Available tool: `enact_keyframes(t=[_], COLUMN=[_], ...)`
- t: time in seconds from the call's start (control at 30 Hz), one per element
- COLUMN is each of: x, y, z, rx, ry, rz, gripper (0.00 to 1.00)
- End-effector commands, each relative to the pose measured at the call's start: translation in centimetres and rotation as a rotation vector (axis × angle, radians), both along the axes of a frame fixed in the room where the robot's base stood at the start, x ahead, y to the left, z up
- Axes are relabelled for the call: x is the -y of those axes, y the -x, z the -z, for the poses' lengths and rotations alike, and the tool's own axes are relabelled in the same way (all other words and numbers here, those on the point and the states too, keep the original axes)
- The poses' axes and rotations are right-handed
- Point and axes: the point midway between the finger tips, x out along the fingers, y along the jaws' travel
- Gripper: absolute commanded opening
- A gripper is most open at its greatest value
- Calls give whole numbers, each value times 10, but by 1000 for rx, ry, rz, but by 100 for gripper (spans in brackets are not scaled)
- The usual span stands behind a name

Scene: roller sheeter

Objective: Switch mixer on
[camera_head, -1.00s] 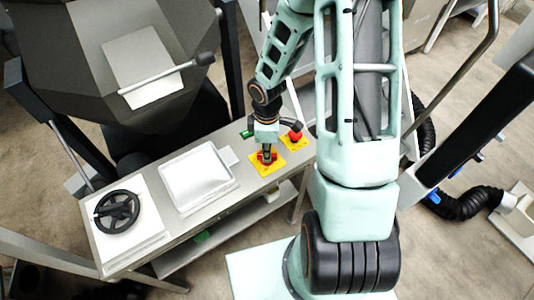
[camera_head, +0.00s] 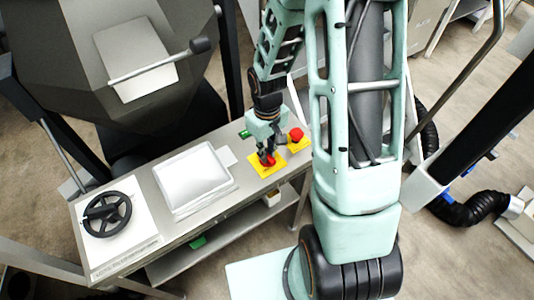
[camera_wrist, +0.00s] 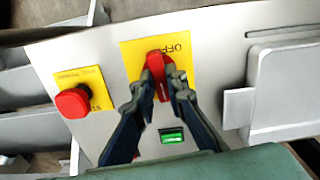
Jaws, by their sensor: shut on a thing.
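A red rotary switch knob (camera_wrist: 156,68) sits on a yellow plate (camera_wrist: 131,57) marked OFF in the wrist view. My gripper (camera_wrist: 162,88) is shut on this red knob, one finger on each side of it. In the head view my gripper (camera_head: 268,156) reaches down onto the knob, and the yellow plate (camera_head: 260,172) shows around it. The fingers hide part of the knob and the plate. A green lit button (camera_wrist: 172,136) lies beside the plate; it also shows in the head view (camera_head: 245,134).
A red emergency button (camera_wrist: 72,102) on a yellow plate stands close to the switch, also in the head view (camera_head: 296,134). A white panel (camera_head: 195,178) and a black handwheel (camera_head: 106,214) lie left on the grey console. The dark mixer body (camera_head: 75,55) stands behind.

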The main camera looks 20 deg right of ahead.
Motion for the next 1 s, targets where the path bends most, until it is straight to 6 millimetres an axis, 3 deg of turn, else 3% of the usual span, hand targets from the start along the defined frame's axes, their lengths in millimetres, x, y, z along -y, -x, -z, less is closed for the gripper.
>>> enact_keyframes(t=[0.3,0.8,0.83,1.0], x=[0,0,0,0], y=[0,0,0,0], z=[0,0,0,0], rx=[0,0,0,0], ry=[1,0,0,0], rz=[98,116,116,114], gripper=[0,0,15,30])
